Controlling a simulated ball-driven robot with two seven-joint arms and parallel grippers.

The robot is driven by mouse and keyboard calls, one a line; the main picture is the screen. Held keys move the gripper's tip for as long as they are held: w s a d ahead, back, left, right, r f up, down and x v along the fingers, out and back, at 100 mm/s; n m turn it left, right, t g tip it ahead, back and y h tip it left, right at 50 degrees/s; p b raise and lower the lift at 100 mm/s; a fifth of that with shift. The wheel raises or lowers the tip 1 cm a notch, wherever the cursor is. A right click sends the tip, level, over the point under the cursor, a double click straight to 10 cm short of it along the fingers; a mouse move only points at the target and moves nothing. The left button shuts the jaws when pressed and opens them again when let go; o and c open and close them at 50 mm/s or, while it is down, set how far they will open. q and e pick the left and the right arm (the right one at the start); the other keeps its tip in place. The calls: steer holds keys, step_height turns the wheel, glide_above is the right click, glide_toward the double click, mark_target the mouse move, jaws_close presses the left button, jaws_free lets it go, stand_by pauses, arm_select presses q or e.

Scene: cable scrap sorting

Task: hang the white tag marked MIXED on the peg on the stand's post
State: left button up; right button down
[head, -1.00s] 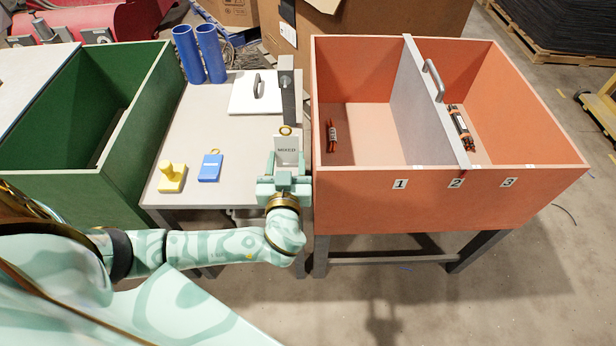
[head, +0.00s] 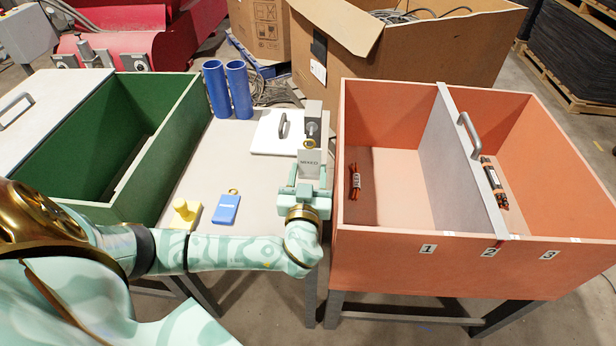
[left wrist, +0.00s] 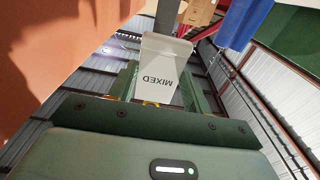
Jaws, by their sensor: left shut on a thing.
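The white tag marked MIXED (head: 309,165) is upright in my left gripper (head: 306,188), which is shut on its lower part. The tag's brass ring (head: 309,143) stands above it. The stand's grey post (head: 313,108) is behind, with a dark round peg end (head: 312,128) facing me. The ring appears just below the peg end; I cannot tell the gap in depth, and the ring is not seen around the peg. In the left wrist view the tag (left wrist: 160,78) shows upside down between the fingers, with the post (left wrist: 167,16) beyond. My right gripper is not in view.
A white lid (head: 270,142) with a handle and two blue tubes (head: 227,90) are further back. The orange bin (head: 390,250) stands close at right, the green bin (head: 150,150) at left.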

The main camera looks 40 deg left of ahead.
mark_target(309, 169)
arm_select(q)
steer(key=shift+f+b+x, duration=0.25)
steer(key=shift+b+x, duration=0.15)
steer(key=shift+x, duration=0.9)
steer(key=shift+b+x, duration=0.45)
steer(key=shift+x, duration=0.7)
steer(key=shift+c, duration=0.3)
steer(key=shift+w+a+f+b, duration=0.25)
steer(key=shift+w+f+b, duration=0.05)
steer(key=shift+f+b, duration=0.15)
steer(key=c, duration=0.3)
steer(key=shift+w+a+f, duration=0.15)
steer(key=shift+w+f, duration=0.05)
steer(key=shift+w, duration=0.1)
steer(key=o, duration=1.4)
steer(key=shift+c, duration=0.2)
